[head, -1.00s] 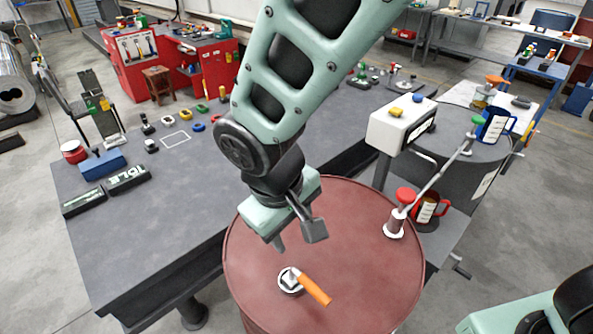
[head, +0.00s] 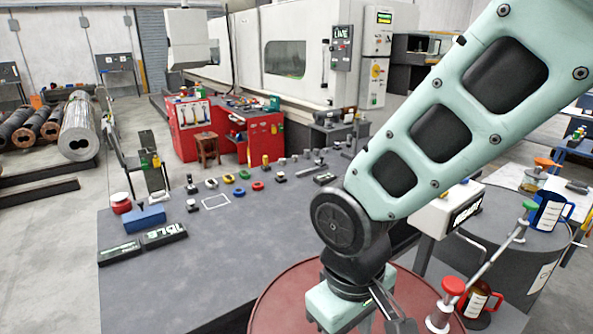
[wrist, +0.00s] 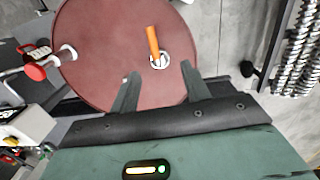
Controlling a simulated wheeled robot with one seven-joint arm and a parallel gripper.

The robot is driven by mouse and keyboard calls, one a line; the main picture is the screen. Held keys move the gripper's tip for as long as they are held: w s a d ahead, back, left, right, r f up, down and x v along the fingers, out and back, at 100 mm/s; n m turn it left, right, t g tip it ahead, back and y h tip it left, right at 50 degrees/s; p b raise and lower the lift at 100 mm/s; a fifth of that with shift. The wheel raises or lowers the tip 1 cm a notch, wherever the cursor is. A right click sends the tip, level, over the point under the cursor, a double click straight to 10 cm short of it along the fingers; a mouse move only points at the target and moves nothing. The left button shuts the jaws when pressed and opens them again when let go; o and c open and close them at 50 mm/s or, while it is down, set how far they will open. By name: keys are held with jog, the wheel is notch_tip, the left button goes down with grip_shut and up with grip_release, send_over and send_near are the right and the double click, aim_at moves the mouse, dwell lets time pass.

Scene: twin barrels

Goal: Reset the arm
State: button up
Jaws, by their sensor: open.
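My gripper (wrist: 160,95) is open and empty above the red barrel, its two fingers apart in the wrist view. In the head view my gripper (head: 372,325) shows at the bottom edge, with its fingertips mostly cut off. The red barrel top (wrist: 100,75) lies below it; part of the barrel (head: 290,300) shows in the head view. An orange-handled tool (wrist: 153,42) stands in a small metal ring fitting (wrist: 160,61) on the barrel top, apart from my fingers. That fitting is out of the head view.
A red-capped pump (head: 446,305) stands at the barrel's right side, beside a red-handled jug (head: 480,303). A dark barrel (head: 535,250) with a blue jug (head: 548,212) is further right. The grey table (head: 190,285) at left has several small parts and a blue box (head: 145,218).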

jog(key=s+d+f+y+b, duration=0.1)
jog(key=s+d+f+b, duration=0.2)
jog(key=s+d+b, duration=0.3)
jog(key=shift+s+d+f+n+b, duration=0.25)
jog(key=shift+s+f+n+b, duration=0.15)
jog(key=shift+s, duration=0.1)
